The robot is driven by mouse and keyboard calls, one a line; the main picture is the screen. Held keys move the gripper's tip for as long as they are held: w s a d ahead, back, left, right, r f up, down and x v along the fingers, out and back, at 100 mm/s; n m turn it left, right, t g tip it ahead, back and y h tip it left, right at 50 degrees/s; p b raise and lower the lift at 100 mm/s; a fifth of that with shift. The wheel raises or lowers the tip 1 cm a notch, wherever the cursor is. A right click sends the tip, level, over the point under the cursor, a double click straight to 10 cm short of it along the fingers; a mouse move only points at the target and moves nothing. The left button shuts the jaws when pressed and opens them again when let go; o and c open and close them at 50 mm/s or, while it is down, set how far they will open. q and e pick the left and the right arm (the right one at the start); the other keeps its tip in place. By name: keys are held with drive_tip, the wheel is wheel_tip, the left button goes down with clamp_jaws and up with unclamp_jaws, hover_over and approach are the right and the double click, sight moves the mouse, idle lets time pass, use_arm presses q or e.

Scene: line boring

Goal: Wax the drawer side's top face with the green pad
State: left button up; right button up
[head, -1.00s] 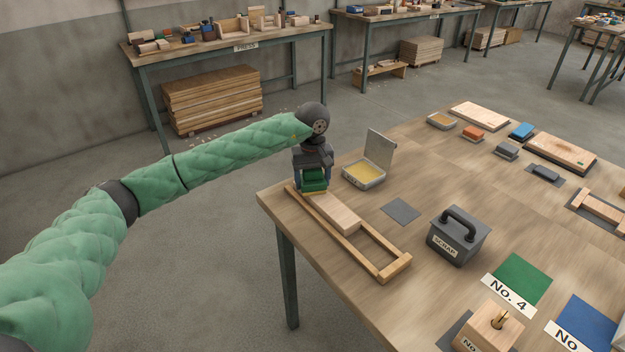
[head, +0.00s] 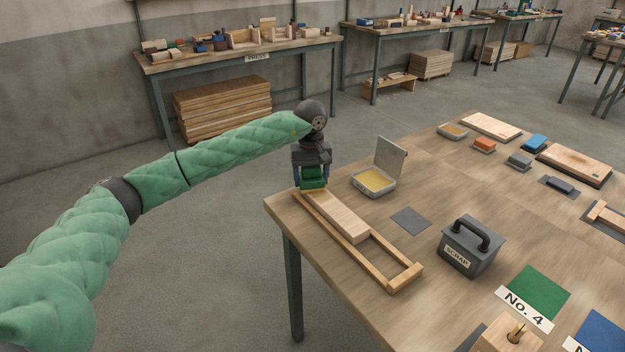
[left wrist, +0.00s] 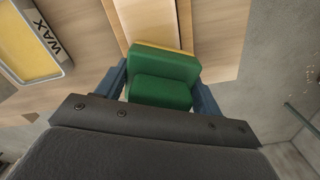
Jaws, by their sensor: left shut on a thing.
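My left gripper (head: 313,182) is shut on the green pad (head: 313,177), at the far end of the drawer side. In the left wrist view the green pad (left wrist: 162,78) sits between the blue fingers, with a yellow layer along its far edge. The drawer side (head: 338,217) is a pale wooden board lying in a wooden frame (head: 403,277). The pad is over its far end; I cannot tell whether it touches the top face. The open wax tin (head: 374,182) stands to the right, and its WAX label shows in the left wrist view (left wrist: 47,36). My right gripper is not in view.
A grey square mat (head: 411,220) lies right of the frame. A grey SCRAP box (head: 470,246) with a handle stands near the table's middle. Boards and small coloured blocks lie at the back right. The table's left edge is close to the frame.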

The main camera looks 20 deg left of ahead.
sight(317, 181)
use_arm(q)
drive_tip(key=shift+s+d+f, duration=0.1)
idle(0.3)
drive_tip(key=shift+s+d, duration=0.65)
drive_tip(key=shift+d, duration=0.25)
drive_tip(key=shift+r+b, duration=0.3)
drive_tip(key=shift+r, duration=0.4)
drive_tip(key=shift+s+d, duration=0.1)
drive_tip(key=shift+s+d+b, duration=0.65)
drive_tip(key=shift+s+d, duration=0.3)
drive_tip(key=shift+d, duration=0.25)
